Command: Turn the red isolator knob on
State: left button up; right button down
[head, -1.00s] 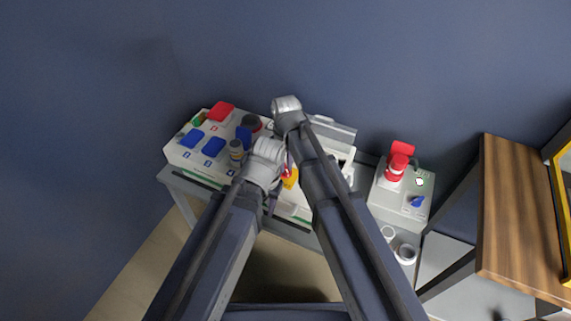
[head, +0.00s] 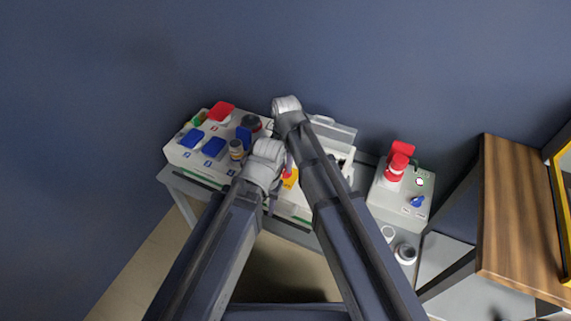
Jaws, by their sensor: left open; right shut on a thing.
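The red isolator knob (head: 287,174) shows as a small red patch at a yellow plate (head: 290,181) on the middle box, in the gap between my arms. Much of it is hidden, so its angle cannot be read. My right gripper (head: 289,164) is mostly hidden by my arms; it is at the knob and shut on it. My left gripper (head: 271,206) is open, lower and left of the knob, near the box's front edge, and apart from the knob as far as I can see.
The left box (head: 181,157) carries blue and red covers, a dark round knob (head: 251,123) and several sockets. A wooden surface (head: 515,215) stands at the right.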

aim_at(285, 168)
jog(key=m, duration=0.4)
jog(key=shift+m, duration=2.2)
jog(key=c, duration=0.9)
grip_release()
jog(key=shift+o, duration=0.2)
jog(key=shift+r, duration=0.1)
notch_tip(285, 168, up, 8)
jog(key=p, duration=0.8)
jog(key=shift+f, duration=0.2)
